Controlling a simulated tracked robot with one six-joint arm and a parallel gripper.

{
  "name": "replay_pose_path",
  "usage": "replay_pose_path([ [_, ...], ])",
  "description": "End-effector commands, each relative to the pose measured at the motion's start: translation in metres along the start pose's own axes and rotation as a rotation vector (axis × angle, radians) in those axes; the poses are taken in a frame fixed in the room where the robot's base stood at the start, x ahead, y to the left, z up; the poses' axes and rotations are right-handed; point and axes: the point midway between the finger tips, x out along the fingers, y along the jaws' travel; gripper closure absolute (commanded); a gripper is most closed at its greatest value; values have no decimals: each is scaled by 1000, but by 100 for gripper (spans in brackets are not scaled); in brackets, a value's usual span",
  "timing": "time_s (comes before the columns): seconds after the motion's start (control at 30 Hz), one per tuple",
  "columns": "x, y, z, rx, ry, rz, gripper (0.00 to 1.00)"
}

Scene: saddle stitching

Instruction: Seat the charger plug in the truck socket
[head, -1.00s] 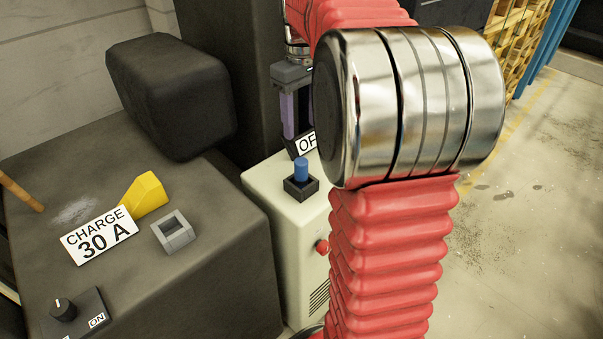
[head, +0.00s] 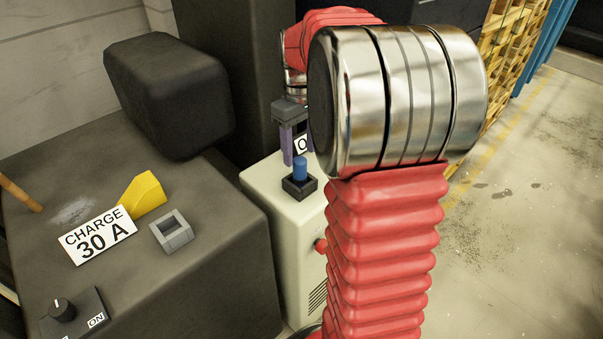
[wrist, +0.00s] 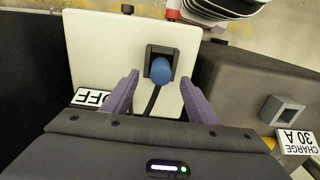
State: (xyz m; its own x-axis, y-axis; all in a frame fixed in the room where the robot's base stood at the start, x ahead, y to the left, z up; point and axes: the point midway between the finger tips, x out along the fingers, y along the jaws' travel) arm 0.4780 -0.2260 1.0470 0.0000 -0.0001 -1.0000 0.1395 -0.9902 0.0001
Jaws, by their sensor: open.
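The blue plug (head: 300,170) stands upright in a dark square holder (head: 299,187) on top of the cream charger cabinet (head: 262,180). In the wrist view the blue plug (wrist: 161,71) shows end-on, with a dark cable running from it toward my gripper. My gripper (head: 295,158) is open, its purple fingers just behind and above the plug. In the wrist view my gripper (wrist: 160,90) has its fingers apart on either side of the cable, with the plug slightly beyond the tips. A grey square socket (head: 172,232) sits on the dark truck body (head: 220,270), left of the cabinet.
A "CHARGE 30 A" sign (head: 97,236), a yellow wedge (head: 143,195) and a black knob box (head: 72,315) are on the truck body. A dark seat-like block (head: 168,95) rises behind them. An OFF sign (wrist: 93,97) is on the cabinet near my gripper.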

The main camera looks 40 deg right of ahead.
Motion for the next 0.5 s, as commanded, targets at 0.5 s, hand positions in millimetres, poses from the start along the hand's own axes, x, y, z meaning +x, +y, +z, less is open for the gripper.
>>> replay_pose_path([
  [0.5, 33, -2, 1, 0, -3, -2, 47],
])
